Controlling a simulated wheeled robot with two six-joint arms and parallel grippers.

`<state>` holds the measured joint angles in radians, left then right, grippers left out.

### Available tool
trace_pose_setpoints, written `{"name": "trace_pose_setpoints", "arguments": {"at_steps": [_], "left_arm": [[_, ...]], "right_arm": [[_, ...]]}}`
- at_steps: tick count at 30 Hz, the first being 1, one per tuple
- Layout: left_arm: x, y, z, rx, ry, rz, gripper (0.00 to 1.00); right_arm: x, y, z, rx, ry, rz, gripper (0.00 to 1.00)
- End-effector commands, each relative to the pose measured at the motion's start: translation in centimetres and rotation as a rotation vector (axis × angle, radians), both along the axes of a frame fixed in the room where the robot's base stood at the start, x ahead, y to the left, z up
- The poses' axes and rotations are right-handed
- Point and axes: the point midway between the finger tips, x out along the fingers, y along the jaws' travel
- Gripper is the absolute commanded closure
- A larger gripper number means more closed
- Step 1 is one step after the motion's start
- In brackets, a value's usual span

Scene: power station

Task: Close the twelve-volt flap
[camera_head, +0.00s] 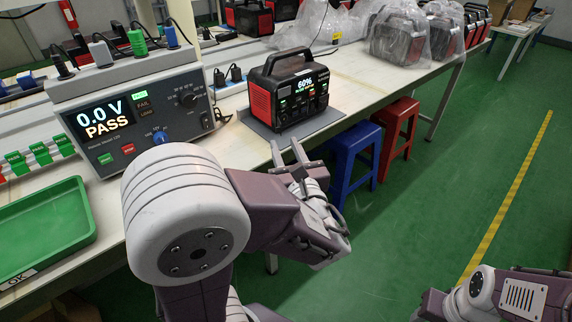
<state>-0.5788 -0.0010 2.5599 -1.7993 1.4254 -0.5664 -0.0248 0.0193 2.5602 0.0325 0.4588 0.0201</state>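The power station (288,92) is a black box with red sides and a top handle. It stands upright on a grey mat (320,127) on the bench, its screen reading 60%. Its front shows several small sockets and buttons; the twelve-volt flap is too small to make out. My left gripper (285,145) is in front of and below the power station, near the bench edge. Its two fingers point up toward the station, apart, with nothing seen between them. My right arm (510,296) shows at the bottom right, its fingertips out of view.
A tester (150,118) reading 0.0 V PASS stands left of the station. A green tray (45,228) lies at the front left. Blue (353,150) and red (398,125) stools stand by the bench. Bagged power stations (400,38) stand farther back. The green floor at right is open.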

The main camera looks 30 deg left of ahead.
Motion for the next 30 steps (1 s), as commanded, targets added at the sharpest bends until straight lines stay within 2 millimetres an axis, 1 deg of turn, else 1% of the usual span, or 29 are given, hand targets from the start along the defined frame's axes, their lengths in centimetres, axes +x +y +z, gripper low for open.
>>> {"name": "trace_pose_setpoints", "arguments": {"at_steps": [1, 5, 8, 10, 12, 14, 17, 18, 19, 24, 30], "left_arm": [[0.0, -0.2, -1.1, -0.001, -0.001, -0.007, 0.67], [0.1, -0.4, -0.9, -0.001, 0.0, -0.011, 0.67], [0.3, -0.1, -0.6, -0.001, 0.001, -0.009, 0.67], [0.9, 0.5, -0.3, 0.001, 0.002, -0.005, 0.67], [1.9, 1.5, -0.3, 0.0, 0.006, -0.001, 0.67], [2.6, 1.9, 0.4, 0.006, 0.008, -0.003, 0.67], [3.6, 2.9, 0.2, 0.001, 0.011, -0.005, 0.67], [4.3, 3.6, -1.0, -0.003, 0.001, -0.003, 0.67], [4.7, 4.0, -1.1, -0.004, 0.0, -0.002, 0.67], [6.5, 5.3, -1.0, -0.003, 0.001, -0.006, 0.67], [6.9, 5.6, -0.8, -0.001, 0.002, -0.009, 0.67]], "right_arm": [[0.0, 0.0, -1.1, 0.0, -0.001, 0.0, 0.54], [0.0, 0.0, -0.8, 0.0, -0.001, 0.0, 0.54], [0.0, 0.0, -0.3, 0.0, -0.001, 0.0, 0.54], [0.0, 0.0, 0.3, 0.0, -0.001, 0.0, 0.54], [0.0, 0.0, 1.2, 0.0, -0.001, 0.0, 0.54], [0.0, 0.0, 3.1, 0.0, -0.001, 0.0, 0.54], [0.0, 0.0, 5.0, 0.0, -0.001, 0.0, 0.54], [0.1, 0.0, 3.3, 0.0, -0.002, 0.0, 0.54], [0.0, 0.0, 3.0, 0.0, -0.002, 0.0, 0.54], [0.0, 0.0, 2.5, 0.0, 0.0, 0.0, 0.54], [0.0, 0.0, 2.5, 0.0, 0.0, 0.0, 0.54]]}}
